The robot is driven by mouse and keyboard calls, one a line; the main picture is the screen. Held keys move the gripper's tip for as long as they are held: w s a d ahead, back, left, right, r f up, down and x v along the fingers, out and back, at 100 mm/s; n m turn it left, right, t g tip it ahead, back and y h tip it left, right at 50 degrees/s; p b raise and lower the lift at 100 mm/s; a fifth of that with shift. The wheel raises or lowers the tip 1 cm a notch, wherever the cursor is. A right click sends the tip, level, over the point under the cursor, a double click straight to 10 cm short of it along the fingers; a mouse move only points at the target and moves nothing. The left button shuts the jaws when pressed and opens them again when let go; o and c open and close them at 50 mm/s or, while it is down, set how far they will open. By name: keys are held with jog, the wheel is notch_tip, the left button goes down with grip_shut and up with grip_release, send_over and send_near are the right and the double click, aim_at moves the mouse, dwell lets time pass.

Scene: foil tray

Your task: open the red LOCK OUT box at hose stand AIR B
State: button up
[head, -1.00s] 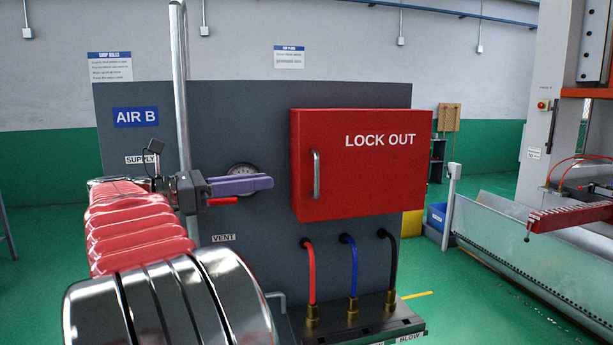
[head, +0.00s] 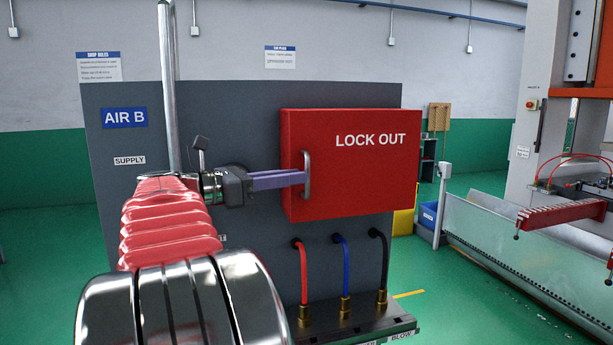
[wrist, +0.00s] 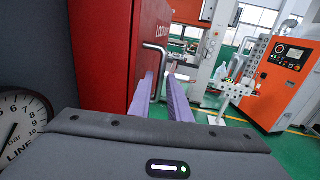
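The red LOCK OUT box (head: 350,185) is mounted on the grey AIR B panel, and its door looks shut. Its upright grey bar handle (head: 307,160) is on the left side of the door. My gripper (head: 302,178), with two purple fingers, reaches from the left to the handle. The red box also shows in the wrist view (wrist: 105,60).
Red, blue and black hoses (head: 345,265) hang below the box to brass fittings on a ledge. A dial gauge (wrist: 20,115) sits on the panel close to my gripper. A vertical metal pipe (head: 167,90) rises behind my arm.

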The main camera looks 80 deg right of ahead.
aim_at(306, 192)
jog(key=shift+x, duration=2.15)
jog(key=shift+c, duration=0.7)
grip_shut()
jog(key=shift+w, duration=0.1)
